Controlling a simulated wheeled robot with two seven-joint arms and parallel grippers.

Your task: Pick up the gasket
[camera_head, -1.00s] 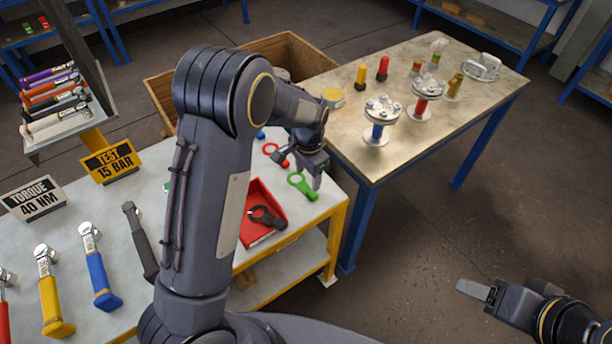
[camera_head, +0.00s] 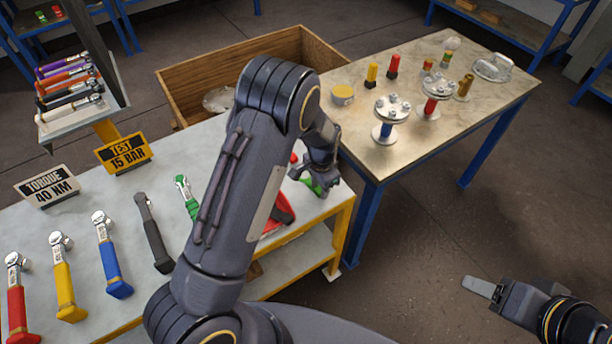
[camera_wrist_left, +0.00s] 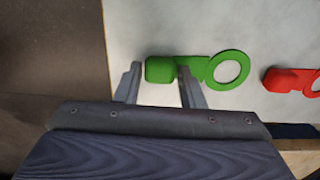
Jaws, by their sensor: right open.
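The green gasket (camera_wrist_left: 229,69), a flat ring with a thick block-shaped grip, lies on the pale bench top. In the head view it (camera_head: 313,186) is mostly hidden by my left gripper (camera_head: 322,180). In the left wrist view my left gripper (camera_wrist_left: 158,83) is open, its fingers apart around the green grip block; I cannot tell if either finger touches it. A red gasket (camera_wrist_left: 288,80) lies to the right of it in that view. My right gripper (camera_head: 484,289) is open and empty, over the floor at the lower right.
A red tray (camera_head: 272,227) is partly hidden behind my left arm. Torque wrenches (camera_head: 110,255) lie on the bench (camera_head: 82,205). A second table (camera_head: 440,125) holds flanged vessels (camera_head: 388,118). A wooden crate (camera_head: 200,88) stands behind the bench.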

